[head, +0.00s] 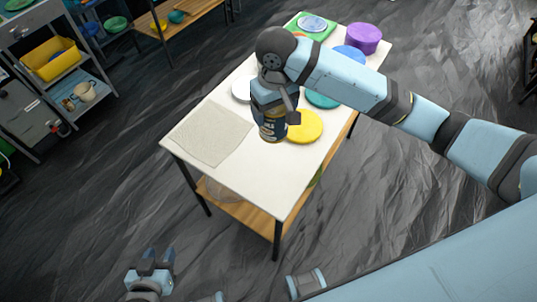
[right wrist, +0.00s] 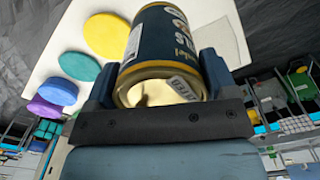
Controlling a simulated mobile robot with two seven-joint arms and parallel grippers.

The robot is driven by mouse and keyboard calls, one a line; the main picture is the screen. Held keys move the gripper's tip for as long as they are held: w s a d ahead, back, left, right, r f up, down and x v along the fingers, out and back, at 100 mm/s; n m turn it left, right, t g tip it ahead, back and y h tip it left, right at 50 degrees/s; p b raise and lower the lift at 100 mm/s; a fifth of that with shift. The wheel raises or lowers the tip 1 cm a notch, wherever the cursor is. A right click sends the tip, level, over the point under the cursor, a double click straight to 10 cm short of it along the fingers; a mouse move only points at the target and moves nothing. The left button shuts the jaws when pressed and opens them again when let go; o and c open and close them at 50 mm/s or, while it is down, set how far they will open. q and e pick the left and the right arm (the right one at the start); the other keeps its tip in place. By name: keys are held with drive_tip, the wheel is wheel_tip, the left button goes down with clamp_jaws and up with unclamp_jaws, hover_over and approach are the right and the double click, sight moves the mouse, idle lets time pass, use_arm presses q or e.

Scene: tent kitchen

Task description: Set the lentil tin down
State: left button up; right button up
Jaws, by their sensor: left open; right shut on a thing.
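The lentil tin (head: 271,130) is dark blue with a gold rim, and it is held over the middle of the white table top (head: 285,185). My right gripper (head: 273,106) is shut around the tin from above. In the right wrist view the tin (right wrist: 160,42) sits between both fingers of the gripper (right wrist: 160,78), its near gold end facing the camera. I cannot tell whether its far end touches the table. My left gripper (head: 156,257) is open and empty, low over the floor, away from the table.
A beige cloth (head: 212,134) lies left of the tin; a yellow disc (head: 304,126) is close on its right. Teal, blue and purple (head: 363,38) round items and a green board (head: 301,22) are farther back. The table's near corner is bare. Shelves stand at left.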

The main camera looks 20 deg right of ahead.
drive_tip(key=shift+s+a+r+p, duration=0.2)
drive_tip(key=shift+a+r+p, duration=0.45)
drive_tip(key=shift+r+p, duration=0.35)
drive_tip(key=shift+a+f, duration=0.1)
drive_tip(key=shift+a, duration=0.05)
wheel_tip(320, 180, down, 20)
drive_tip(key=shift+f, duration=0.1)
drive_tip(key=o, duration=1.2)
drive_tip(key=shift+f, duration=0.1)
drive_tip(key=shift+o, duration=0.2)
